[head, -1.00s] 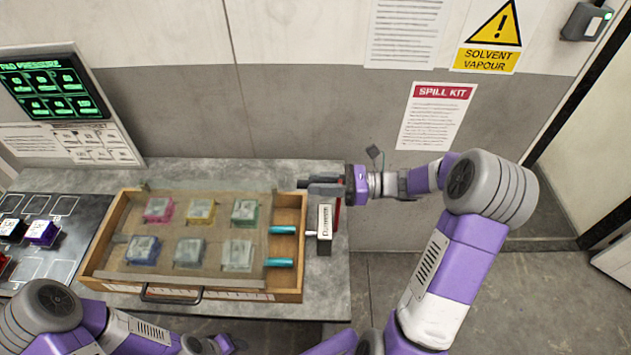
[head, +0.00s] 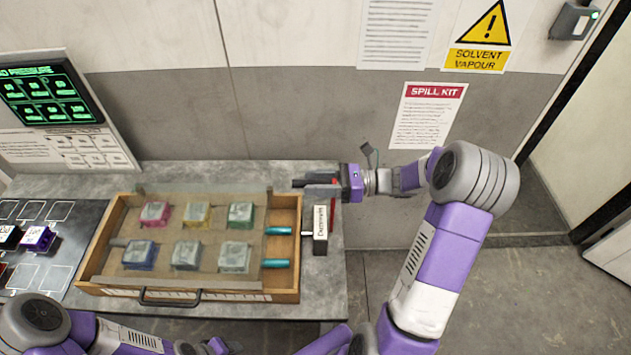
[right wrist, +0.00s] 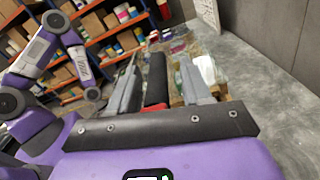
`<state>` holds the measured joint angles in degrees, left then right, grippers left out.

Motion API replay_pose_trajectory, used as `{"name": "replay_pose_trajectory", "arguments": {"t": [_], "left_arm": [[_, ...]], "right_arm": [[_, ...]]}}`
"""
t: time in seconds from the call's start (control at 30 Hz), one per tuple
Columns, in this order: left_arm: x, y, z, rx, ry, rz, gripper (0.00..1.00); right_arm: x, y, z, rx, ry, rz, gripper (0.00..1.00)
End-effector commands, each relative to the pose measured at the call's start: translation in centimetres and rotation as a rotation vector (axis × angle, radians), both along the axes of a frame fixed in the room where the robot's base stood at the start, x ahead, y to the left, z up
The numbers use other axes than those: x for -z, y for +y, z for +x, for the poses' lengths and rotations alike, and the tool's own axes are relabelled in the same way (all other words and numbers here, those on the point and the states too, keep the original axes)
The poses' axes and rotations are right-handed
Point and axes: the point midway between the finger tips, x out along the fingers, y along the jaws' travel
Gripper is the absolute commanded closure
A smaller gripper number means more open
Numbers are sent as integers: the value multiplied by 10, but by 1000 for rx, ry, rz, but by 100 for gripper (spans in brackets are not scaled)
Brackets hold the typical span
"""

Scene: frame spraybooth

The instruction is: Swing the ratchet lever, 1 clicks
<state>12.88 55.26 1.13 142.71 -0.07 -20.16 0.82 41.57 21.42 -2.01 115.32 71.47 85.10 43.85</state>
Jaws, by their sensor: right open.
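The ratchet lever shows in the right wrist view as a black grip (right wrist: 156,80) with a red part at its base. In the head view a red strip of the lever (head: 332,212) shows beside a dark block with a white label (head: 320,222), right of the wooden tray. My right gripper (head: 312,186) is at the lever's far end, over the bench's right side. Its fingers (right wrist: 157,68) are open, one on each side of the black grip; I cannot tell if they touch it. My left arm is at the lower left; its jaws cannot be made out.
The wooden tray (head: 289,216) holds several coloured blocks under a clear cover, with two teal handles (head: 276,263) at its right. A dark mat (head: 72,265) with blocks lies to the left. The wall (head: 290,110) stands behind the bench. Floor is open to the right.

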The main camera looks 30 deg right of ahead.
Motion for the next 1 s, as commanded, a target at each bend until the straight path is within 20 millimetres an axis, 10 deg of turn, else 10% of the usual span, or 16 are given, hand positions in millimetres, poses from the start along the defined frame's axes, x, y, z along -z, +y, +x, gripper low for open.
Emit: {"name": "replay_pose_trajectory", "arguments": {"t": [0.43,1.0], "left_arm": [[0,0,0,0,0,0,52],[0,0,0,0,0,0,52]], "right_arm": [[1,-57,-34,4,3,-1,52],[0,-62,-38,2,2,0,52]]}}
